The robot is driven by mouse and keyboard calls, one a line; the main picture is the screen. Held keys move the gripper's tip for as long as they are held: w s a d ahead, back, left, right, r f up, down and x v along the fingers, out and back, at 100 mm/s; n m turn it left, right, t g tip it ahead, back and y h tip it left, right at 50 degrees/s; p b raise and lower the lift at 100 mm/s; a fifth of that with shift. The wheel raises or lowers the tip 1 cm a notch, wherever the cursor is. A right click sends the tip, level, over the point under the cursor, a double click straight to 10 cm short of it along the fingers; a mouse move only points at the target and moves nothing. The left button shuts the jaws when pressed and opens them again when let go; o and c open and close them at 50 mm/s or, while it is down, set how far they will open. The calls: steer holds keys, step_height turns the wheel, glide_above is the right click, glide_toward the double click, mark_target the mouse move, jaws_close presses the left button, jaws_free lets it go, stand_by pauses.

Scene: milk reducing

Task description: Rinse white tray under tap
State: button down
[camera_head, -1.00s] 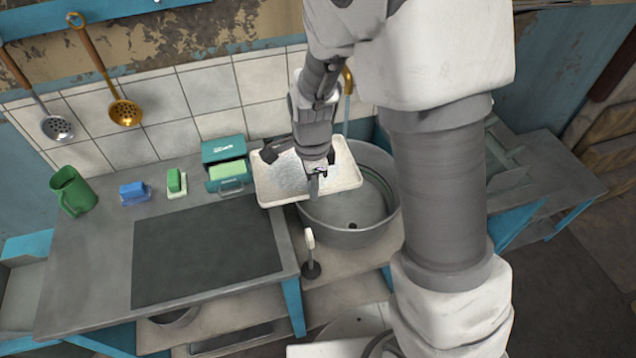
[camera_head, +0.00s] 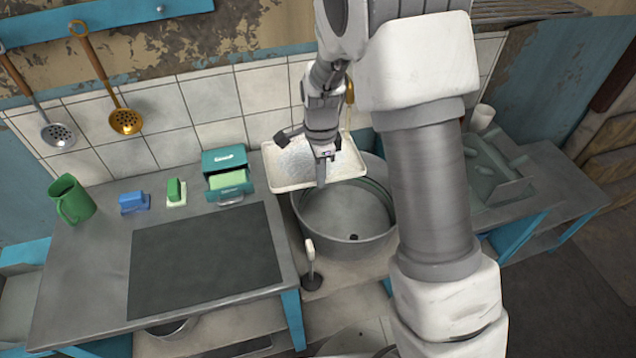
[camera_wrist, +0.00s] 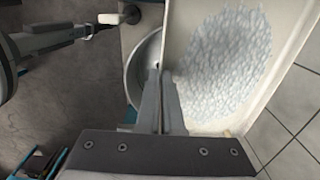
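The white tray (camera_head: 285,183) is held over the back left of the round grey basin (camera_head: 345,225), overlapping the basin rim. A pale bluish-white, rippled patch covers much of its inner face. My gripper (camera_head: 321,172) is at the tray's near edge; in the wrist view its fingers (camera_wrist: 163,100) are close together on the tray's side wall. The tray (camera_wrist: 180,40) also shows there with its rippled patch. I cannot make out a tap clearly; a brass-coloured piece (camera_head: 350,88) shows behind my arm, mostly hidden.
On the counter left of the basin are a teal box (camera_head: 225,160), a green brush (camera_head: 175,192), a blue brush (camera_head: 133,202), a green jug (camera_head: 70,200) and a dark mat (camera_head: 205,262). A white-topped upright piece (camera_head: 310,255) stands before the basin. A rack (camera_head: 495,170) is right.

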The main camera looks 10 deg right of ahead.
steer(key=shift+w+d+f, duration=0.2)
steer(key=shift+w+d, duration=0.1)
steer(key=shift+w, duration=0.7)
steer(key=shift+w+d+f, duration=0.2)
steer(key=shift+w+d, duration=0.05)
steer(key=shift+w, duration=0.75)
steer(key=shift+w+d+f, duration=0.2)
steer(key=shift+w+d, duration=0.1)
steer(key=shift+w, duration=0.7)
steer(key=s+a, duration=0.2)
steer(key=s, duration=0.5)
steer(key=shift+s+b, duration=0.3)
steer(key=shift+s, duration=0.05)
steer(key=shift+a, duration=0.1)
steer(key=s+a+r+p, duration=0.1)
steer(key=s+r+p, duration=0.2)
steer(key=s+r, duration=0.1)
steer(key=shift+s+a, duration=0.15)
steer(key=shift+s, duration=0.3)
